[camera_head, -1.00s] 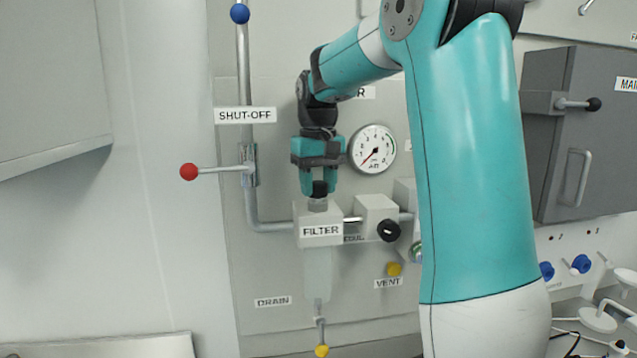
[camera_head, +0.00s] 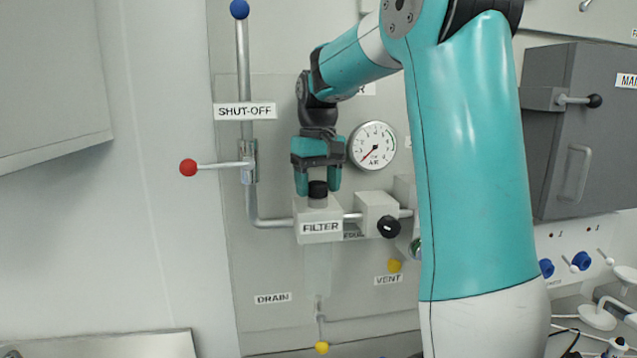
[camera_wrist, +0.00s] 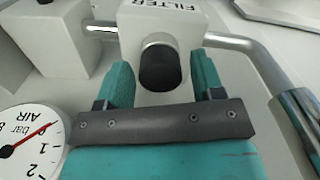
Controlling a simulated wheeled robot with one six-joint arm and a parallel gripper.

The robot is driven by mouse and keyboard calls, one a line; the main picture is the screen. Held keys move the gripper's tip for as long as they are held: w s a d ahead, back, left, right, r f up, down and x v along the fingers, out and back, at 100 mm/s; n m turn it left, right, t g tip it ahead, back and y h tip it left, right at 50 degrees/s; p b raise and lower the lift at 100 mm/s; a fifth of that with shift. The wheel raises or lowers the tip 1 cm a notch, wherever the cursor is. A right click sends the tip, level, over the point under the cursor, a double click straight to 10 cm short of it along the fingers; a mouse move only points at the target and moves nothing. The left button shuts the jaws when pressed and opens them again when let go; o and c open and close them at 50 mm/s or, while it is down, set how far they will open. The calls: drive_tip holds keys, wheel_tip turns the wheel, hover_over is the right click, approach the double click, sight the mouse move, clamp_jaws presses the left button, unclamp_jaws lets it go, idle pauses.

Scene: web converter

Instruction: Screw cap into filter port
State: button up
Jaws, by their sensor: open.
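The black cap (camera_head: 318,189) sits upright on the grey port collar (camera_head: 318,201) on top of the white block labelled FILTER (camera_head: 319,228). In the wrist view the black cap (camera_wrist: 160,68) shows between my fingers, with the silvery collar (camera_wrist: 158,40) beyond it. My gripper (camera_head: 317,188) points down over the cap. Its teal fingers are open, one on each side of the cap, with a visible gap to both in the wrist view (camera_wrist: 163,75). How far the cap is screwed in cannot be told.
An AIR gauge (camera_head: 372,146) is right of my gripper. The shut-off lever with a red knob (camera_head: 188,168) is at left on a vertical pipe. A block with a black knob (camera_head: 388,227) stands right of the filter. A yellow VENT knob (camera_head: 394,266) is below.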

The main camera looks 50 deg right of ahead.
drive_tip(key=n, duration=0.3)
drive_tip(key=shift+p, duration=0.3)
drive_tip(key=shift+r+n+p, duration=0.1)
drive_tip(key=shift+n+p, duration=0.2)
drive_tip(key=shift+n, duration=1.9)
drive_tip(key=n+p, duration=0.1)
drive_tip(key=n, duration=0.1)
drive_tip(key=shift+n, duration=0.3)
drive_tip(key=shift+d+n, duration=0.1)
drive_tip(key=shift+n, duration=0.6)
